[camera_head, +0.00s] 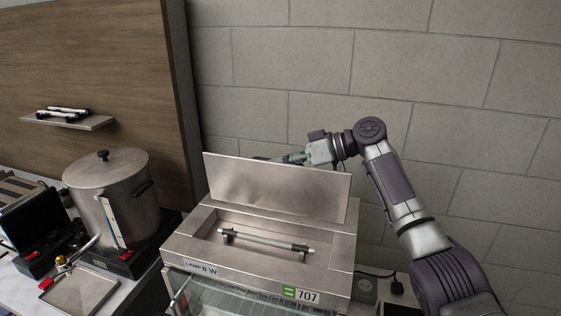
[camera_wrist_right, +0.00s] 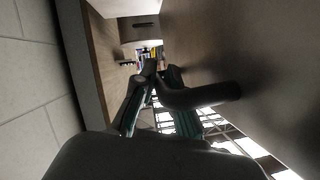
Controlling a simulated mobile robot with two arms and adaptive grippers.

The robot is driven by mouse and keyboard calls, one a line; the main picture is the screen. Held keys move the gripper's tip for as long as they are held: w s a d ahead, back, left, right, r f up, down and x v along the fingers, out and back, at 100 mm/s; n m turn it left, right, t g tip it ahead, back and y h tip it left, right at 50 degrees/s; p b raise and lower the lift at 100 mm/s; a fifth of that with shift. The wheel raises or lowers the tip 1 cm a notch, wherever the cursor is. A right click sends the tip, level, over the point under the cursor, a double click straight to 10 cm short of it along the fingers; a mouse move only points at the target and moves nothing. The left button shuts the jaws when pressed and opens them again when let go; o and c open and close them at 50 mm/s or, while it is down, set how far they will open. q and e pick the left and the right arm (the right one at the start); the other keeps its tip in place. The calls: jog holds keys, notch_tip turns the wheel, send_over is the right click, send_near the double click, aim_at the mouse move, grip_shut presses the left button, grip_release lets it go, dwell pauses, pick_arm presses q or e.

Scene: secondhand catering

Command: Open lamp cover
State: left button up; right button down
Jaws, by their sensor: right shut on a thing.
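The lamp cover (camera_head: 275,190) is a flat metal panel that stands raised, nearly upright, on the metal housing (camera_head: 190,240) labelled "LAMP 8 W". The recess in front of it is open and shows a lamp tube (camera_head: 265,240) on its mounts. My right gripper (camera_head: 290,158) is at the top edge of the cover, with its fingers partly hidden behind it. In the right wrist view, the fingers (camera_wrist_right: 155,80) are closed around a dark curved handle (camera_wrist_right: 205,95) that comes off the cover's surface. My left gripper is not in view.
A large lidded pot (camera_head: 112,200) stands on the left beside a metal tray (camera_head: 80,292). A block wall (camera_head: 300,95) rises close behind the housing. A small shelf (camera_head: 70,122) holds another tube-like fitting. A cable and socket box lie right of the housing.

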dwell(0.3)
jog(key=c, duration=1.5)
grip_release()
jog(key=v, duration=1.2)
jog(key=shift+d, duration=0.1)
